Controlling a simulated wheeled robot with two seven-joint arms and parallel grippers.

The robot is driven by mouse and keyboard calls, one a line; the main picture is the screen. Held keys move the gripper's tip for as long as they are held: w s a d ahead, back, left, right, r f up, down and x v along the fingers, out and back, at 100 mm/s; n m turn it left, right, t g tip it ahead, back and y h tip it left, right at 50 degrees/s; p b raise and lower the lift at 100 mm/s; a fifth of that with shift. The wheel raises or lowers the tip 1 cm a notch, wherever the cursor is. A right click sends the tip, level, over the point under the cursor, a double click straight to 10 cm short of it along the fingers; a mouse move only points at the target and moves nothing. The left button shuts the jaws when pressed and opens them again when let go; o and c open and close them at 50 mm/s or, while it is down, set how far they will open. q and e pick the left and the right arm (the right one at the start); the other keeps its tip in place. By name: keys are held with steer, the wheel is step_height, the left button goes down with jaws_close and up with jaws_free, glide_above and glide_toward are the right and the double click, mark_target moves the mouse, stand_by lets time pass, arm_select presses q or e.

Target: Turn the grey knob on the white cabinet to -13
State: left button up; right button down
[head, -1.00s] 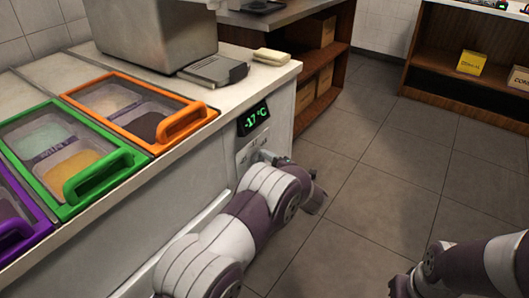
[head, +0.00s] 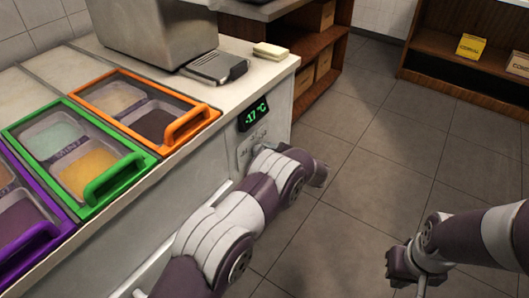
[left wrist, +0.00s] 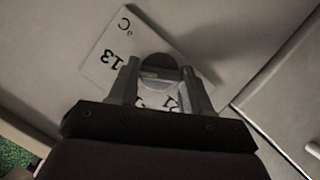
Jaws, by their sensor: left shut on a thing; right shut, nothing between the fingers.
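The white cabinet (head: 212,172) stands at the left in the head view. Its display (head: 253,113) reads -17 °C in green. Below it is a light dial plate (head: 247,143), partly covered by my left arm. In the left wrist view the dial plate (left wrist: 105,55) shows "°C" and "13", with other marks partly hidden. My left gripper (left wrist: 160,72) is shut on the grey knob (left wrist: 159,63), a finger on each side; the head view hides this grip behind my arm. My right gripper (head: 405,272) is shut and empty over the floor at the right.
Orange (head: 188,125), green (head: 118,175) and purple (head: 28,240) framed lids cover topping bins on the counter. A metal box (head: 150,35) and a sponge-like block (head: 270,50) are behind. Brown shelves (head: 430,62) stand at the back. The tiled floor at the right is clear.

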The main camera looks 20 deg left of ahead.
stand_by(0.4)
arm_select(q)
steer(key=o, duration=1.1)
steer(key=shift+c, duration=0.2)
steer(key=shift+d, duration=0.1)
steer(key=p+v, duration=0.2)
steer(key=v, duration=1)
steer(key=shift+d, duration=0.25)
steer(key=shift+r, duration=0.15)
